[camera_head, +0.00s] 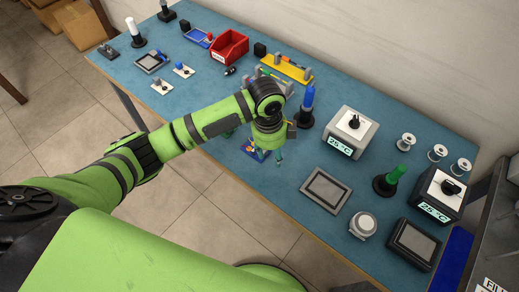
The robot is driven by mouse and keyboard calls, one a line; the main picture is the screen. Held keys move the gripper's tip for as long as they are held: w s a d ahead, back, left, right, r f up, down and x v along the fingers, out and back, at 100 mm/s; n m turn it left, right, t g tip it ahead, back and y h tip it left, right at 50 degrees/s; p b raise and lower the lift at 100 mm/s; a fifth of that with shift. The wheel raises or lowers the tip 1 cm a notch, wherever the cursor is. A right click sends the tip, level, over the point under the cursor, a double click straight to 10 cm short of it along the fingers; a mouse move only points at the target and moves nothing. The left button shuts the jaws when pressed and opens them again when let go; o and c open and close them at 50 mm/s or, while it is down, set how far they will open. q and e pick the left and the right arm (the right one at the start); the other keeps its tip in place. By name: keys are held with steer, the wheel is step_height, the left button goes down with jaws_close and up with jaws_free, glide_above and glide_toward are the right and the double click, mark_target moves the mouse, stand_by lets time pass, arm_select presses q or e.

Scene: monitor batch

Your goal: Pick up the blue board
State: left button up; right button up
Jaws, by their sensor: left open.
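A small blue board (247,147) with coloured parts on it lies on the blue-topped table near its front edge. My green left arm comes in from the left, and its left gripper (270,156) points down right over the board. The gripper is open, and its fingers and wrist cover part of the board. I cannot tell whether the fingers touch it. My right gripper is not in view.
A flat grey tray (326,189) lies to the right of the gripper. A blue-topped tool on a black stand (307,105) and a white box reading 25°C (350,131) stand behind. A red bin (229,47) is at the far left. The table's front edge (240,183) is close.

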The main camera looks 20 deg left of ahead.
arm_select(q)
steer(key=shift+m+y, duration=0.5)
steer(key=shift+m, duration=0.2)
steer(key=w+a+r, duration=0.1)
steer(key=a, duration=0.1)
steer(key=w+a+r, duration=0.1)
steer(key=w, duration=0.1)
steer(key=shift+w+a+r, duration=0.1)
steer(key=shift+a+r, duration=0.1)
steer(key=shift+a, duration=0.2)
steer(key=shift+f, duration=0.25)
steer(key=f, duration=0.1)
steer(key=f+p, duration=0.1)
steer(key=f, duration=0.3)
steer(key=shift+d+f+p, duration=0.2)
steer(key=shift+d+p, duration=0.05)
steer(key=shift+p, duration=0.1)
steer(key=shift+f, duration=0.45)
jaws_close()
